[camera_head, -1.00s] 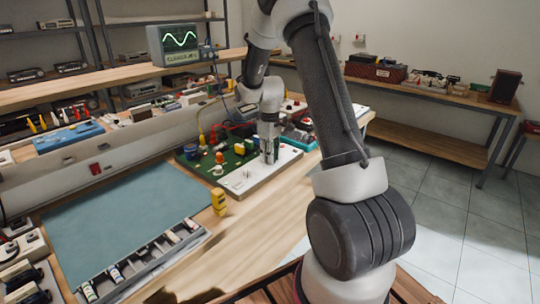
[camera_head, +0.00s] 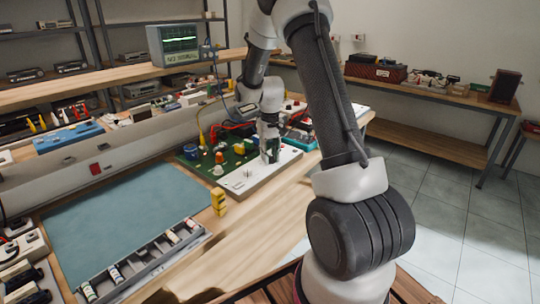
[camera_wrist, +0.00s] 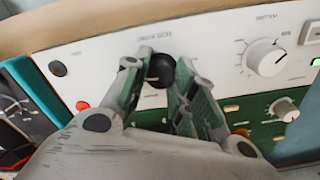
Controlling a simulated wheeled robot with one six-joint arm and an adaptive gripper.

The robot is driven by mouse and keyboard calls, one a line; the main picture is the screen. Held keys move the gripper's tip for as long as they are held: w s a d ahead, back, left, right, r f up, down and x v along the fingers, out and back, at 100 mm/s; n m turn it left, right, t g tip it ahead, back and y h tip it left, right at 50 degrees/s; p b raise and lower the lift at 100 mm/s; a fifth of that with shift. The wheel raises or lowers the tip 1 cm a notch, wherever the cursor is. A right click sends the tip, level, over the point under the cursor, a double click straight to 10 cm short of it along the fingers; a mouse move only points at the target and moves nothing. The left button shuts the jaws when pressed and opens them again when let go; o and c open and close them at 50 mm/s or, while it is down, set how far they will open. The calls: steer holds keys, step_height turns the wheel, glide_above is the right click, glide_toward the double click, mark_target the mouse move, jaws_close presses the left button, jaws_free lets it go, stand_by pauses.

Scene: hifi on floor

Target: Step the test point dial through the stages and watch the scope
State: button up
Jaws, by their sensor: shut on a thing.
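My gripper (camera_wrist: 160,88) is shut on a black round knob (camera_wrist: 161,69) on a white panel (camera_wrist: 205,50) in the wrist view; its fingers stand on both sides of it. The lettering above the knob is too blurred to read surely. In the head view my gripper (camera_head: 269,150) is at the white and green board (camera_head: 235,183), and the knob is hidden there. The scope (camera_head: 174,45) stands on the shelf at the back; its screen shows a flat, bright green trace and small text below that I cannot read.
A white volume-style knob (camera_wrist: 266,57) and a smaller one (camera_wrist: 284,108) sit right of the fingers. A red button (camera_wrist: 83,105) is at the left. Cables run behind the board.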

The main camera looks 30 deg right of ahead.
mark_target(270, 156)
steer(key=shift+m, duration=0.5)
steer(key=o, duration=1)
steer(key=shift+o, duration=0.2)
steer(key=shift+r, duration=0.1)
step_height(270, 156, up, 12)
